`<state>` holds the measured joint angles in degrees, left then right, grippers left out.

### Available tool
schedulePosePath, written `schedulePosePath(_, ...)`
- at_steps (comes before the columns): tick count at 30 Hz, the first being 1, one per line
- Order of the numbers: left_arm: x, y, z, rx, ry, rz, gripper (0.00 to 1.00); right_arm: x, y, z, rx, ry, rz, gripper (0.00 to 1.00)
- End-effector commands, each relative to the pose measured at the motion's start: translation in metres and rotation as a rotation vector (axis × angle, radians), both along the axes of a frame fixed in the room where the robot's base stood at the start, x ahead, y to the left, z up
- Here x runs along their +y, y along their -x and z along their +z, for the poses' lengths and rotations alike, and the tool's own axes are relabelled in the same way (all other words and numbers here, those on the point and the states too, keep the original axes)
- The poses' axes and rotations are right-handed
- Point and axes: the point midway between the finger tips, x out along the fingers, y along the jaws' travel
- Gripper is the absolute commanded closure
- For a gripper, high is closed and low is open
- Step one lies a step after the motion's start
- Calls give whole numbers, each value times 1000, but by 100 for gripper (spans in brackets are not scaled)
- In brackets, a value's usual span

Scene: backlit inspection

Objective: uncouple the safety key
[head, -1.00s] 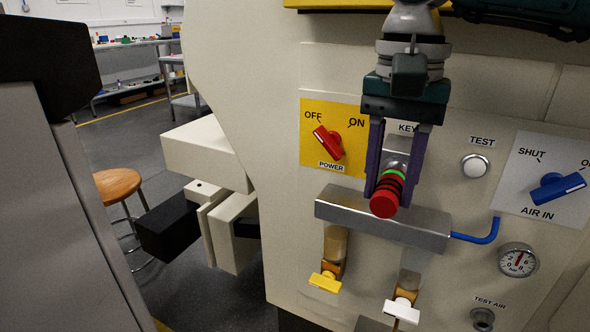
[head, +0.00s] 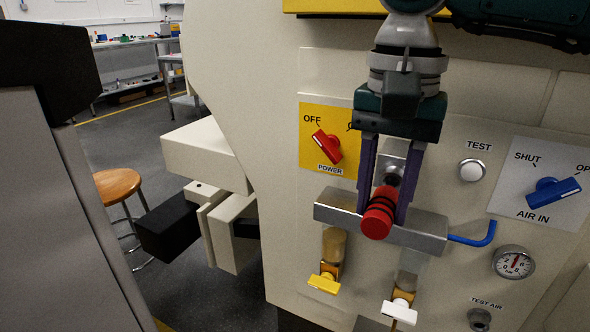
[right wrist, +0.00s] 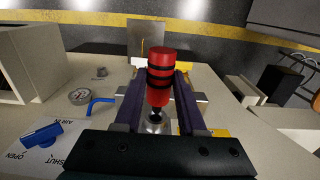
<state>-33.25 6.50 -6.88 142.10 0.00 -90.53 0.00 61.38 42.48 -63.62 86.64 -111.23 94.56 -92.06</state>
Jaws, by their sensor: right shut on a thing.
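The safety key is a red cylinder (head: 377,222) with black bands. It is between the two purple fingers of my right gripper (head: 382,204) in the head view, and the gripper is shut on it. The right wrist view also shows the red key (right wrist: 159,72) between the fingers. A round metal socket (right wrist: 155,124) with a dark centre shows below its narrow dark end. In the head view the socket (head: 393,174) shows behind the key, partly hidden by the fingers. I cannot tell whether the tip is fully clear of it. My left gripper is not in view.
A grey metal bar (head: 336,207) crosses the panel behind the key. The red power switch (head: 327,146) is left, the blue air handle (head: 553,191) right. A blue pipe (head: 478,237), a gauge (head: 514,262), a yellow tab (head: 324,284) and a white tab (head: 399,311) are lower.

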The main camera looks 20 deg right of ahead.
Motion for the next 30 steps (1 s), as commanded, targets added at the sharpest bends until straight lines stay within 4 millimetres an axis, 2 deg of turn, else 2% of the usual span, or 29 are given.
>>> schedulePosePath(18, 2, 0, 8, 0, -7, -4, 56, 16, 13, 0, 0, 0, 1, 100)
schedulePosePath(30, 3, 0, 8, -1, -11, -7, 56, 18, 16, 0, 0, 0, -1, 100)
